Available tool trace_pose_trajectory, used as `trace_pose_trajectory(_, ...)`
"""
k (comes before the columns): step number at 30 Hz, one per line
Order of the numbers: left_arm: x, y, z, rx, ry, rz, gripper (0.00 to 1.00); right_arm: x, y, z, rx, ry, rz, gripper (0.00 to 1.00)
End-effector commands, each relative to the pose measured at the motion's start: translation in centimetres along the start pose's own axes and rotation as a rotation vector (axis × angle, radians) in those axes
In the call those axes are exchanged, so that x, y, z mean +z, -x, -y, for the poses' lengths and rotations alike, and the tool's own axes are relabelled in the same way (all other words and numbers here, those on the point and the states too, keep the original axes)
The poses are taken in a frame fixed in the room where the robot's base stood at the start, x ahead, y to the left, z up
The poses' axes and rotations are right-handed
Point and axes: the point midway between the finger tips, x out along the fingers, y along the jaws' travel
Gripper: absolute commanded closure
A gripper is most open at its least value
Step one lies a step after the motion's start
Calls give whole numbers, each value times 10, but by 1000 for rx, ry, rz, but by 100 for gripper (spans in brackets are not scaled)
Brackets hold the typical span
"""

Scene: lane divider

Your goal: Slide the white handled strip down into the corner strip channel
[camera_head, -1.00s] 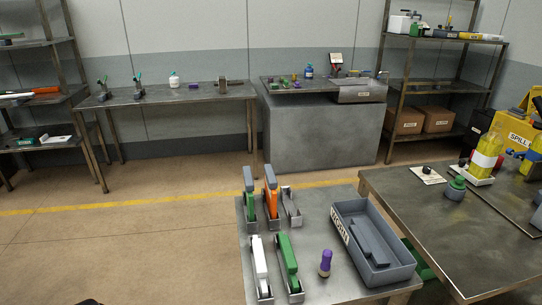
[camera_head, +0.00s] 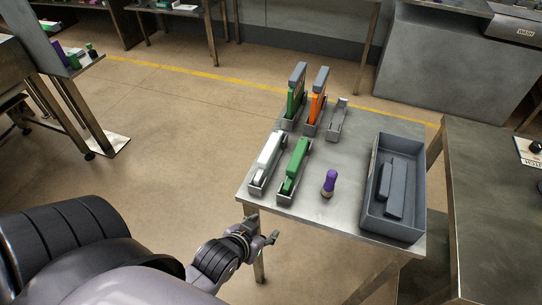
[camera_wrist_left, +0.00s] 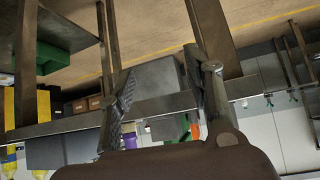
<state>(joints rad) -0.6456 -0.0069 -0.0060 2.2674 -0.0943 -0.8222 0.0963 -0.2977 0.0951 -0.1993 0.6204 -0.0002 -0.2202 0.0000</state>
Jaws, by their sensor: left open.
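The white strip (camera_head: 269,158) lies in a grey holder (camera_head: 256,187) at the front left of the small metal table in the head view. It looks tilted, its far end higher. An empty grey channel (camera_head: 337,122) stands at the back right of the holder group. No label tells which channel is the corner one. My left gripper (camera_head: 268,238) is below and in front of the table's front edge, apart from the strip. In the left wrist view its two fingers (camera_wrist_left: 160,62) are spread with nothing between them. My right gripper is not in view.
A green strip (camera_head: 297,163) is beside the white one. Green (camera_head: 295,95) and orange (camera_head: 317,100) strips with grey tops stand behind. A purple-topped object (camera_head: 329,181) and a grey bin (camera_head: 419,215) are to the right. Floor left of the table is clear.

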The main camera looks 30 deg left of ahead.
Motion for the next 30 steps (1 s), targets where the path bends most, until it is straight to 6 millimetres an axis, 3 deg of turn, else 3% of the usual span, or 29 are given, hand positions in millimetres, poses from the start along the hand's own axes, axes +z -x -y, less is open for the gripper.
trace_pose_trajectory(4,-62,52,26,-64,57,-190,53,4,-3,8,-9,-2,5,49)
trace_pose_trajectory(6,-84,66,37,-94,80,-295,53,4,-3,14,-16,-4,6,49)
trace_pose_trajectory(13,-116,87,54,-134,99,-459,53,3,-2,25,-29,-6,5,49)
trace_pose_trajectory(17,-126,74,57,-136,97,-472,53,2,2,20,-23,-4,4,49)
trace_pose_trajectory(30,-164,-4,70,-135,98,-467,53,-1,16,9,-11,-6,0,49)
